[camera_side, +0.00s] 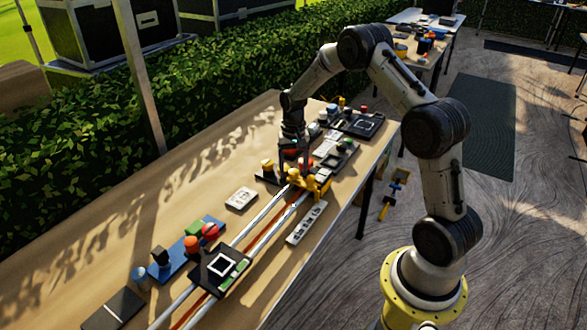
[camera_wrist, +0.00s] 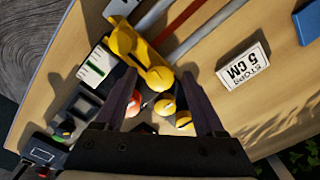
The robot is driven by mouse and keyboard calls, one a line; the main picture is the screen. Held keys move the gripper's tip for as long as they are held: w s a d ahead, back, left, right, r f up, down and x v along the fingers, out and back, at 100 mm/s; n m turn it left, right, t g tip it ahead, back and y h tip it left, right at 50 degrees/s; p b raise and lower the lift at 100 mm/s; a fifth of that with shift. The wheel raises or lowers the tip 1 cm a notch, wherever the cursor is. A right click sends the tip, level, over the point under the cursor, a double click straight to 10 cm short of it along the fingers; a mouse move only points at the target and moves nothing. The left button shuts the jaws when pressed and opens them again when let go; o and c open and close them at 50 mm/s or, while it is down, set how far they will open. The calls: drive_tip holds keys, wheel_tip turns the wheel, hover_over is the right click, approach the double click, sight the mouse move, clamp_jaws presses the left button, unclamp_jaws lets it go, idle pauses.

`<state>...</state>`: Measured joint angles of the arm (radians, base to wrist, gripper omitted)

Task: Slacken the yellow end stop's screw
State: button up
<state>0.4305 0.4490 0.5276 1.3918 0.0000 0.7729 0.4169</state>
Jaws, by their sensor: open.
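The yellow end stop (camera_side: 317,182) sits at the far end of the rails in the side view. In the wrist view its yellow body (camera_wrist: 122,38) is at the upper left, with a round yellow screw knob (camera_wrist: 159,78) at its lower end. My gripper (camera_side: 292,172) points down at the end stop. In the wrist view my gripper (camera_wrist: 159,73) is open, with a finger on each side of the knob. I cannot tell whether the fingers touch it or how high they are above it.
Two grey rails (camera_side: 265,212) flank a red strip, with a black carriage (camera_side: 220,267) nearer the camera. A red ball (camera_wrist: 133,105) and slotted yellow knobs (camera_wrist: 165,107) sit close by the fingers.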

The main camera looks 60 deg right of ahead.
sight(293, 171)
clamp_jaws()
drive_tip(key=shift+n, duration=1.1)
unclamp_jaws()
drive_tip(key=shift+r, duration=0.1)
wheel_tip(293, 171, up, 14)
